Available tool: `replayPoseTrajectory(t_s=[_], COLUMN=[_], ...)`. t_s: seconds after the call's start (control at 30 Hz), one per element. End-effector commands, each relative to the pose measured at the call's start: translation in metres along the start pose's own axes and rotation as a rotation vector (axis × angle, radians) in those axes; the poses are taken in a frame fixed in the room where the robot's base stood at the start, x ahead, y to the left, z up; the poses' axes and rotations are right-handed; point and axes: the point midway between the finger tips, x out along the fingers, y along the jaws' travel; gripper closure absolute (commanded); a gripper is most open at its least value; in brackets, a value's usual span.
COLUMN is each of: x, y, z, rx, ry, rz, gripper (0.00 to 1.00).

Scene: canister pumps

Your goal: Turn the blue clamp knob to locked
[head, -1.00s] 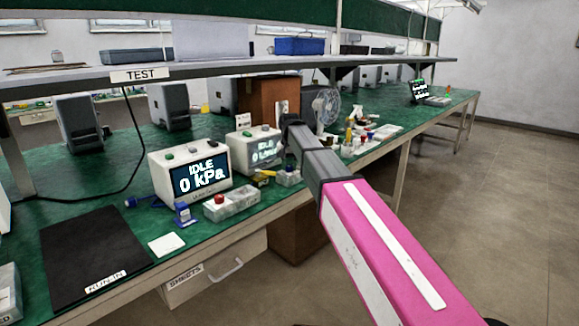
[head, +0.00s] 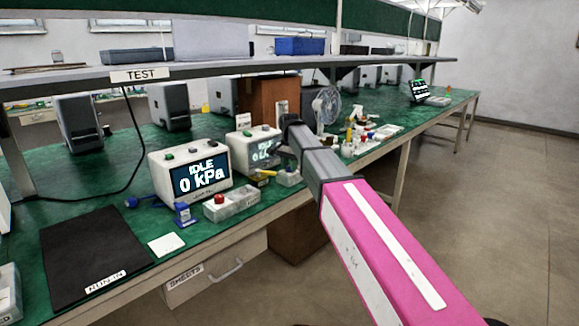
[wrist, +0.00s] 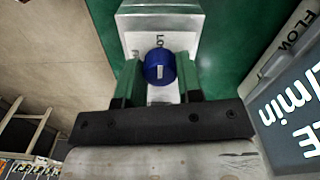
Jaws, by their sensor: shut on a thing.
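The blue clamp knob (wrist: 159,67) is in the middle of the wrist view, on a pale grey block (wrist: 160,21). A white mark on the knob runs upright in the picture. Part of a label reading "LO" shows on the plate just above the knob; the rest of it is covered. My gripper (wrist: 160,75) has its two green fingers on either side of the knob, shut on it. In the head view my pink and grey arm reaches to the bench, and the fingers and this knob cannot be made out there.
A meter (head: 252,147) stands close to the arm's end; its screen edge (wrist: 295,115) fills the right of the wrist view. A pressure unit (head: 190,172) reading "IDLE 0 kPa" stands left of it. A fan (head: 326,108) and small items are beyond. A black mat (head: 90,250) lies front left.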

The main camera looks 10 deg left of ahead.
Motion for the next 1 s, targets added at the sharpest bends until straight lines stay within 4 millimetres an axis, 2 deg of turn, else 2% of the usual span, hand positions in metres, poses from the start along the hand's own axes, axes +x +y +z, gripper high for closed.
replayPoseTrajectory(t_s=[0.27, 0.3, 0.37, 0.4, 0.77, 0.87, 1.0], x=[0.000, 0.000, 0.000, 0.000, -0.005, -0.016, -0.041], y=[0.000, 0.000, 0.000, 0.000, 0.000, -0.001, -0.001], z=[0.000, 0.000, 0.000, 0.000, 0.000, -0.001, -0.001], rx=[0.002, 0.002, 0.002, 0.002, 0.001, 0.001, 0.001], ry=[0.001, 0.001, 0.001, 0.001, 0.001, 0.001, 0.002], rz=[-0.001, -0.001, -0.001, -0.001, -0.001, -0.002, -0.002], gripper=[0.90, 0.63, 0.44, 0.41, 0.41, 0.41, 0.41])
